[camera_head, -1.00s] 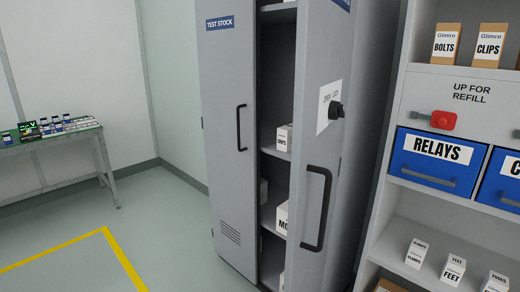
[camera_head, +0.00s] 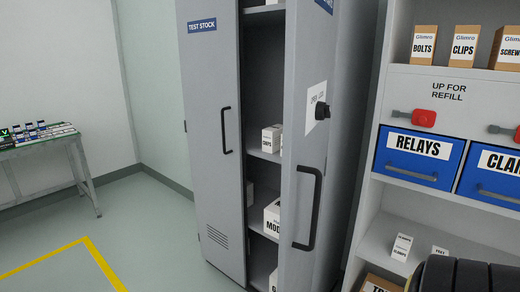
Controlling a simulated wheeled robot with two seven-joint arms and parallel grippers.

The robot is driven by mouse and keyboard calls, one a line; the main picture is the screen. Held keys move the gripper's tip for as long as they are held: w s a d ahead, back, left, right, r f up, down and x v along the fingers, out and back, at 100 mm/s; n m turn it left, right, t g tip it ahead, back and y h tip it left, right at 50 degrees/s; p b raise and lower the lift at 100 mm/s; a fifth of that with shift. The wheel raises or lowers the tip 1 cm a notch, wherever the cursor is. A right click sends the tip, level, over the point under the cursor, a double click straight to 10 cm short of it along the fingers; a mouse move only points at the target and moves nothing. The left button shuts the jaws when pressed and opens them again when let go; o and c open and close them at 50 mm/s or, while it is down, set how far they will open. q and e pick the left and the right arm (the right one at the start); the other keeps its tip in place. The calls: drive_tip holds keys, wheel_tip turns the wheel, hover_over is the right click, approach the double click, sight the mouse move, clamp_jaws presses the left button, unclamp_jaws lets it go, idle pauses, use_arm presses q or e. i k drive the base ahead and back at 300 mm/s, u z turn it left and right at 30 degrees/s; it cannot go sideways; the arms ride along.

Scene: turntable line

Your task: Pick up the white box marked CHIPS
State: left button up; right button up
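A small white box (camera_head: 268,139) stands on a middle shelf inside the grey TEST STOCK cabinet (camera_head: 205,140). Its small lettering looks like CHIPS, but I cannot read it surely. The box shows in the gap between the left door and the right door (camera_head: 308,100), which stands ajar and hides part of its right side. Neither gripper is in view. A dark rounded part at the bottom right looks like part of my own arm.
A white box marked MOD (camera_head: 272,222) stands one shelf lower, partly hidden. Black handles (camera_head: 309,208) stick out from the doors. A rack with blue RELAYS (camera_head: 418,158) and CLAMPS bins stands at right. A table (camera_head: 40,143) stands far left; the floor before it is clear.

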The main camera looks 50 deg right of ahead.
sight(271, 135)
drive_tip(key=i, duration=1.15)
drive_tip(key=z, duration=2.5)
drive_tip(key=i, duration=0.5)
drive_tip(key=u, duration=0.05)
